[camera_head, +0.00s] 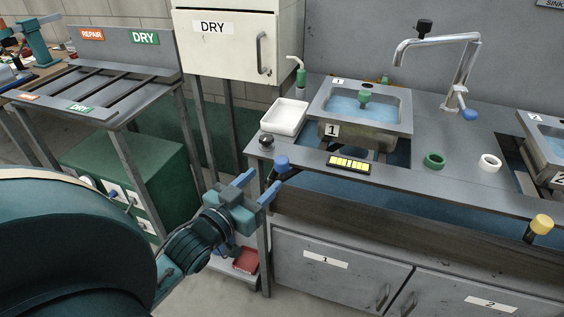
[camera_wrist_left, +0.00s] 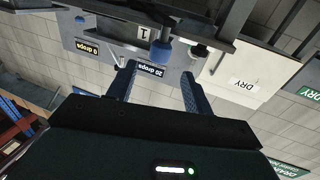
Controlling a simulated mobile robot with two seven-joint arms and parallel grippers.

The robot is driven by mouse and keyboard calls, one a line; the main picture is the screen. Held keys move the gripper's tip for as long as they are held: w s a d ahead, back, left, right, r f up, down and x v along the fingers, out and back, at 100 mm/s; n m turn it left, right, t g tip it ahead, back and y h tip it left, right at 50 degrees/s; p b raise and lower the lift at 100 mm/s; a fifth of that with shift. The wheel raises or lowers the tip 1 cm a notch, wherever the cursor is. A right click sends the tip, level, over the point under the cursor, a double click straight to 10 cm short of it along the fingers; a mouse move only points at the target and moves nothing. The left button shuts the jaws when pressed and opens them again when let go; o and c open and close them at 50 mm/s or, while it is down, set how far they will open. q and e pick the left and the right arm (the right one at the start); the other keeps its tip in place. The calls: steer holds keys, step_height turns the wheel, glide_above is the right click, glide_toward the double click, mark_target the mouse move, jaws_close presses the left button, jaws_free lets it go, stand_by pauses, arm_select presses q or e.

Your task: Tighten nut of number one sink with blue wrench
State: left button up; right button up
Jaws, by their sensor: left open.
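The number one sink (camera_head: 372,132) is a square basin with blue water, raised above the grey counter and labelled 1. A blue-handled tool with a dark shaft (camera_head: 282,163), apparently the blue wrench, sticks out at the counter's front edge, below and left of the sink. A blue handle also shows ahead of the fingers in the left wrist view (camera_wrist_left: 163,50). My left gripper (camera_head: 256,187) is open and empty, just below and left of that handle, apparently apart from it. The nut under the sink is not clearly visible. My right gripper is out of view.
A white tray (camera_head: 285,117), a green ring (camera_head: 434,161), a white ring (camera_head: 489,163) and a yellow indicator strip (camera_head: 350,164) are on the counter. A yellow-handled tool (camera_head: 541,225) sticks out at right. The DRY cabinet (camera_head: 235,60) stands behind my gripper; the floor between racks is free.

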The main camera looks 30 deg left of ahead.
mark_target(277, 167)
arm_select(q)
steer(key=w, duration=0.8)
steer(key=shift+w+d, duration=0.1)
steer(key=shift+w, duration=0.1)
steer(key=shift+c, duration=0.4)
jaws_close()
